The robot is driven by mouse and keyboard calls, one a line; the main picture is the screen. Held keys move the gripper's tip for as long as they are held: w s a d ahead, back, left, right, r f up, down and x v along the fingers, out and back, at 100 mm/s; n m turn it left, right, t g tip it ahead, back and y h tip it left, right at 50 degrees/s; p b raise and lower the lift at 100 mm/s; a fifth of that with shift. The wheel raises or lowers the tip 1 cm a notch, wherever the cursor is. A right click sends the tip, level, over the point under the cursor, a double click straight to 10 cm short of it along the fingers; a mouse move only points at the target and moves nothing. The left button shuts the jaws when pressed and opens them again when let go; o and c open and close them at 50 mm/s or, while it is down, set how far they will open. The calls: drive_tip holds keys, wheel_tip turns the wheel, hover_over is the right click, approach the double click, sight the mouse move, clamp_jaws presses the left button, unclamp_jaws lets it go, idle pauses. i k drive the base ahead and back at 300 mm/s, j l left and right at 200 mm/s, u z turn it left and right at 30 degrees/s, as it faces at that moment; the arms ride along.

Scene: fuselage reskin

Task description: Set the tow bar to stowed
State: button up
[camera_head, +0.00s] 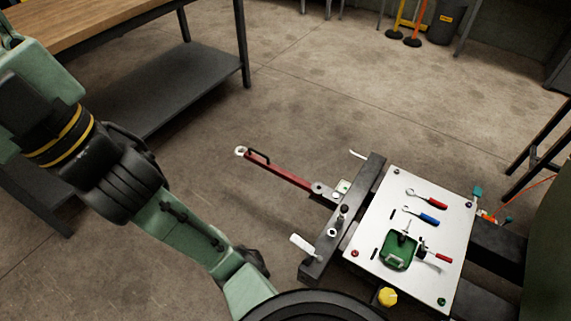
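A small pale plate with a green mark (342,188) sits beside the pivot. My green and black arm crosses the left and bottom of the view. My gripper is not visible, so its state and any contact are hidden.
A white panel (377,232) behind the crossbeam carries wrenches and a green item (399,250). A white-handled lever (302,244) and a yellow knob (387,297) stand nearby. A wood-topped bench (85,22) is at upper left. Floor around the bar is clear.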

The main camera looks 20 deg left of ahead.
sight(266, 165)
drive_tip(key=u, duration=0.4)
drive_tip(key=i+j, duration=0.3)
drive_tip(key=i, duration=0.2)
drive_tip(key=i+j+u, duration=0.1)
drive_tip(key=i+j, duration=0.15)
drive_tip(key=i, duration=0.25)
